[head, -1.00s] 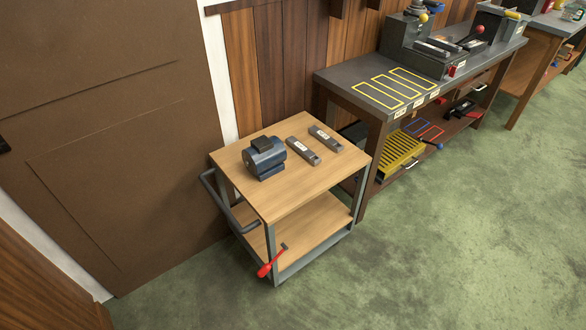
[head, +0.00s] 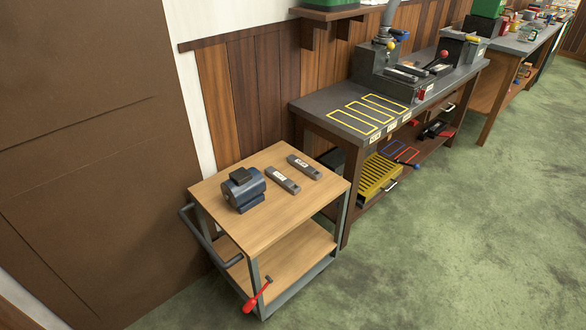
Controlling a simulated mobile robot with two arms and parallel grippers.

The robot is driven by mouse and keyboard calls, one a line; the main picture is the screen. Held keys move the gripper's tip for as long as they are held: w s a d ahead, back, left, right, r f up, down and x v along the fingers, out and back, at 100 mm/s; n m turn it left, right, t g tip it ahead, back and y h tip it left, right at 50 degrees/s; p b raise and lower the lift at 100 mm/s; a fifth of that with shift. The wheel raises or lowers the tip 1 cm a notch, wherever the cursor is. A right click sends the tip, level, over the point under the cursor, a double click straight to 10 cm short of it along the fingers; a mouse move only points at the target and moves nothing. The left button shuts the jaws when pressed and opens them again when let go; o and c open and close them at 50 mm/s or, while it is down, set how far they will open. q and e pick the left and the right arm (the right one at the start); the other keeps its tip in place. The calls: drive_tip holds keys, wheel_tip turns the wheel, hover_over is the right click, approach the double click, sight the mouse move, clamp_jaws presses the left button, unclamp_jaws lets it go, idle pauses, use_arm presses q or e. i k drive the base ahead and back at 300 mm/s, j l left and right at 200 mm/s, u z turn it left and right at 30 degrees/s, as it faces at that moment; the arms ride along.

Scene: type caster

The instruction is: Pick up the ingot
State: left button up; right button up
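Two grey ingot-like bars with white labels lie on the wooden top of a cart (head: 270,222). One ingot (head: 283,180) lies close to a dark blue motor-like block (head: 243,189). The other ingot (head: 304,167) lies farther right and back, apart from the first. The labels are too small to read. Neither of my grippers is in the head view.
The cart has a lower shelf and a red-handled lever (head: 257,297) at its front. A workbench (head: 318,111) with yellow outlines and a machine (head: 400,78) stands behind to the right. A brown door (head: 90,150) is at left. Green floor (head: 440,240) is clear at right.

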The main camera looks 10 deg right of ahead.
sight(306, 167)
drive_tip(key=i+l+u, duration=0.1)
drive_tip(key=l, duration=0.25)
drive_tip(key=i+l, duration=0.2)
drive_tip(key=l, duration=0.15)
drive_tip(key=i+l+u, duration=0.15)
drive_tip(key=l, duration=0.2)
drive_tip(key=i+l+u, duration=0.1)
drive_tip(key=l, duration=0.3)
